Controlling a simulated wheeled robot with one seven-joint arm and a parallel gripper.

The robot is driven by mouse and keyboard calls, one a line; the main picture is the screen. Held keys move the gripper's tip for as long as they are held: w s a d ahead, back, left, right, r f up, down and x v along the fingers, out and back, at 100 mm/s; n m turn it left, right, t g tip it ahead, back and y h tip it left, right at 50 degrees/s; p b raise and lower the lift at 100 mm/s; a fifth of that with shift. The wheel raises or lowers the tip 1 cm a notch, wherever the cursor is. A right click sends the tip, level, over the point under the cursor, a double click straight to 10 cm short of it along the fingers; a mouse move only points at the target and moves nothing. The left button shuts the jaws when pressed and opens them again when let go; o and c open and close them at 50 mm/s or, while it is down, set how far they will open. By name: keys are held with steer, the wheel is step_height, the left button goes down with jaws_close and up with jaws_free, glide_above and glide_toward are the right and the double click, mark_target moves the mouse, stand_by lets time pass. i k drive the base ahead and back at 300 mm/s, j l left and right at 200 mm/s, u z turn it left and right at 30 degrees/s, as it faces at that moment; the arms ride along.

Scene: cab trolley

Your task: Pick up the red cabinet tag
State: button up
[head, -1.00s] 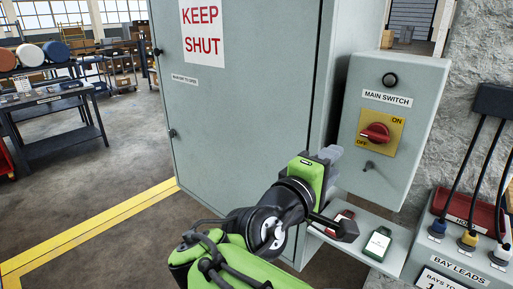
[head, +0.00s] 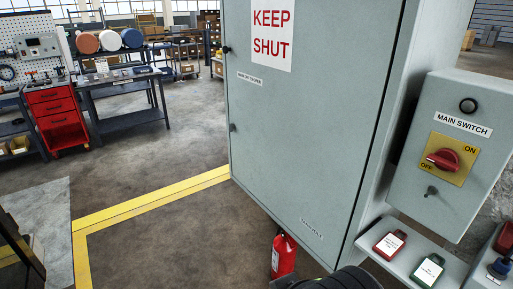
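The red cabinet tag (head: 389,244) lies on a small pale grey shelf (head: 408,232) below the main switch box, at the lower right. It has a white label with small print. A green tag (head: 427,270) with a white label lies on the same shelf, to its right and nearer. My gripper is out of view. Only a dark part of my arm shows at the bottom edge, left of the shelf. Nothing covers the red tag.
The large grey cabinet (head: 305,130) marked KEEP SHUT is closed. The main switch box (head: 452,155) stands over the shelf. A red extinguisher (head: 284,255) stands by the cabinet's foot. Bay leads (head: 500,267) sit at the right edge. Floor (head: 150,235) is open at left.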

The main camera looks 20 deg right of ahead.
mark_target(388, 246)
steer(key=l+z, duration=0.1)
steer(key=z, duration=0.3)
steer(key=l+z, duration=0.1)
steer(key=z, duration=0.35)
steer(key=l+z, duration=0.15)
steer(key=z, duration=0.25)
steer(key=l+z, duration=0.15)
steer(key=z, duration=0.25)
steer(key=l+u, duration=0.2)
steer(key=u, duration=0.3)
steer(key=i+l+u, duration=0.1)
steer(key=l+u, duration=0.15)
steer(key=u, duration=0.25)
steer(key=l+u, duration=0.2)
steer(key=u, duration=0.3)
steer(key=l+u, duration=0.2)
steer(key=u, duration=0.3)
steer(key=k+l+u, duration=0.15)
steer(key=u, duration=0.35)
steer(key=k+l+u, duration=0.1)
steer(key=u, duration=0.4)
steer(key=k+l+u, duration=0.1)
steer(key=u, duration=0.4)
steer(key=k+l, duration=0.05)
